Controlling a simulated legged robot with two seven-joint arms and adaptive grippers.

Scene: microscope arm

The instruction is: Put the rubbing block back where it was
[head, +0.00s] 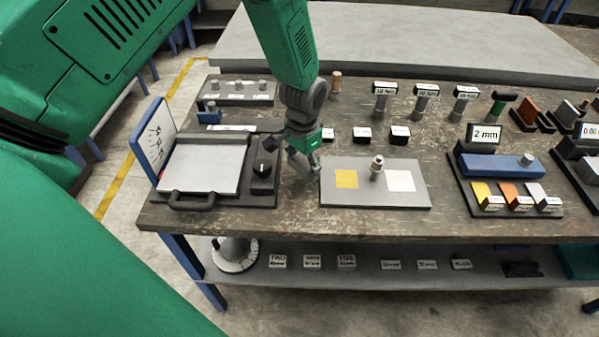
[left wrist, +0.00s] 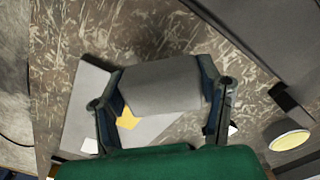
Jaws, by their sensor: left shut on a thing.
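My left gripper (head: 304,165) is over the table, between the black-based device and the grey plate (head: 335,197). In the left wrist view the gripper (left wrist: 160,95) is shut on a plain grey block (left wrist: 163,80), which looks like the rubbing block. The fingers press on its two sides. In the head view the block is mostly hidden by the gripper. The plate carries a yellow square (head: 346,179), a white square (head: 400,181) and a small metal piece with a knob (head: 377,170). In the left wrist view, the yellow square (left wrist: 127,119) shows partly behind the block. My right gripper is not in view.
Left of the gripper is a device with a light pad (head: 201,168), a handle, a black knob and an upright dial panel (head: 153,138). Small labelled blocks (head: 362,134) stand behind the plate. A blue block (head: 497,166) stands right. Bare table shows around the plate.

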